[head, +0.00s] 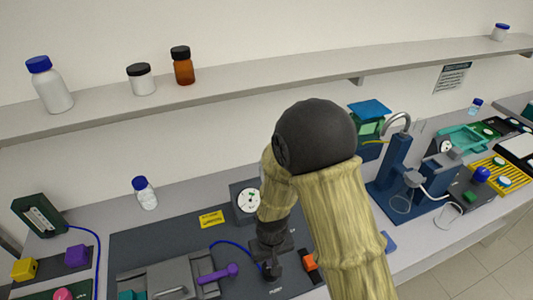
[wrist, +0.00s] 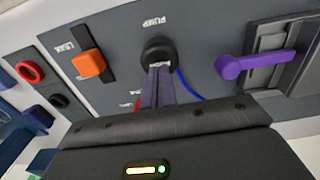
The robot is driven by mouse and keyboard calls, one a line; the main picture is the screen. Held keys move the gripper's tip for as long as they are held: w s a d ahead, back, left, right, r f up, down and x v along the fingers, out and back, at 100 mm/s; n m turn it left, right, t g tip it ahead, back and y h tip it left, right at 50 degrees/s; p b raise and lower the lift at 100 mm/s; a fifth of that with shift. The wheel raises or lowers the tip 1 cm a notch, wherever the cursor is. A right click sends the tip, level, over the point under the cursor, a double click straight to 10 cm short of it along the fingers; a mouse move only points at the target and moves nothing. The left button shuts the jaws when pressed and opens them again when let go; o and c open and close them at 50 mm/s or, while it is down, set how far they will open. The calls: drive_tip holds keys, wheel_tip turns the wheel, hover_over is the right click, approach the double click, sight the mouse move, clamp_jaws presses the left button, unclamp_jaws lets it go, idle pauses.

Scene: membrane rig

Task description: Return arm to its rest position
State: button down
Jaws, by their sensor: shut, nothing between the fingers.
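My arm, in a beige sleeve with a black elbow, reaches down over the bench in the head view. My gripper (head: 271,270) is over the dark panel (head: 150,240). In the wrist view my gripper (wrist: 158,74) is shut and empty, its narrow fingers pointing at the black round knob (wrist: 157,48) by the upside-down word PUMP. The fingertips overlap the knob in the picture; I cannot tell if they touch it. The purple lever (wrist: 256,63) is to the right there, and the orange switch (wrist: 89,63) to the left.
A dial gauge (head: 248,201) stands close behind my gripper. A blue stand (head: 392,165) with glassware is to the right. A white bottle (head: 145,193) stands behind the panel. The wall shelf (head: 230,86) runs behind my elbow, with bottles on it. A blue tube (head: 231,243) curves near my gripper.

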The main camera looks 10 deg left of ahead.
drive_tip(key=d+r+m+t+b, duration=0.1)
drive_tip(key=d+r+m, duration=0.2)
drive_tip(key=d+r, duration=0.4)
drive_tip(key=s+d+r+m+t, duration=0.1)
drive_tip(key=d+r+m, duration=0.2)
drive_tip(key=d+r, duration=0.4)
drive_tip(key=d, duration=0.8)
drive_tip(key=shift+s+r+t+b, duration=0.3)
drive_tip(key=shift+r+b, duration=0.05)
drive_tip(key=shift+r, duration=0.05)
drive_tip(key=shift+d, duration=0.1)
